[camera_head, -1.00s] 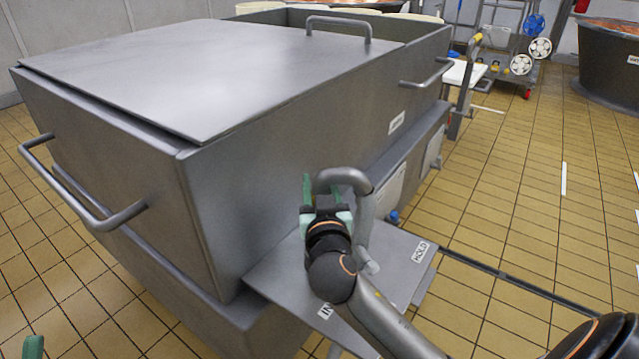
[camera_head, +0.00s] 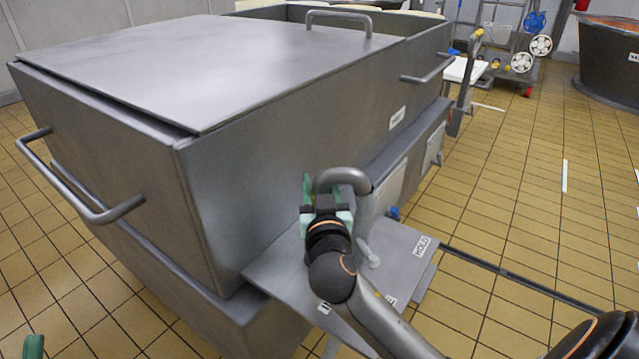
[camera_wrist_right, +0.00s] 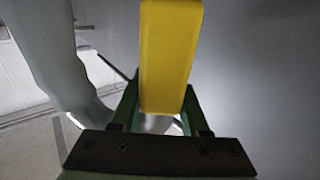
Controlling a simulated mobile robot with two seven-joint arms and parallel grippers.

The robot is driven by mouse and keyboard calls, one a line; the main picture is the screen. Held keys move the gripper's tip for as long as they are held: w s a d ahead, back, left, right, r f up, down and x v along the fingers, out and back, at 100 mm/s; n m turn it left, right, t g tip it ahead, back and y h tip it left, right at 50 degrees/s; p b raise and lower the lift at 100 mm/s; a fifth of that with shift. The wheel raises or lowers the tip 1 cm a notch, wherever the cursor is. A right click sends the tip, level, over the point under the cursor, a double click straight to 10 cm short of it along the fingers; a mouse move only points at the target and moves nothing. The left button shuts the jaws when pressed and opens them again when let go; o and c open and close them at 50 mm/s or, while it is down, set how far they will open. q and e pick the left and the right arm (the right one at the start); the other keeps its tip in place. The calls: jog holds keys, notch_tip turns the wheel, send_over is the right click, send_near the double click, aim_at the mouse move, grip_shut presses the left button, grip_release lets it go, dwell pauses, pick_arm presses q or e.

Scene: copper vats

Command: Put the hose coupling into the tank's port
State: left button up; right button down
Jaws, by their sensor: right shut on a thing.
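The grey metal tank (camera_head: 290,160) fills the left and middle of the head view. My right gripper (camera_head: 322,195) is close to its near side wall, beside a bent grey pipe (camera_head: 345,178). In the right wrist view its green fingers (camera_wrist_right: 160,108) are shut on a yellow block-like piece (camera_wrist_right: 170,55), which I take for the hose coupling. The head view hides this piece behind the gripper. The bent pipe runs down the left of the wrist view (camera_wrist_right: 60,60). I cannot make out the port. Only a green tip of my left gripper (camera_head: 33,347) shows at the lower left edge.
Tiled floor (camera_head: 530,200) is open on the right.

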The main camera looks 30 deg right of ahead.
jog(key=shift+f+b, duration=0.45)
jog(key=shift+b, duration=0.05)
dwell(0.3)
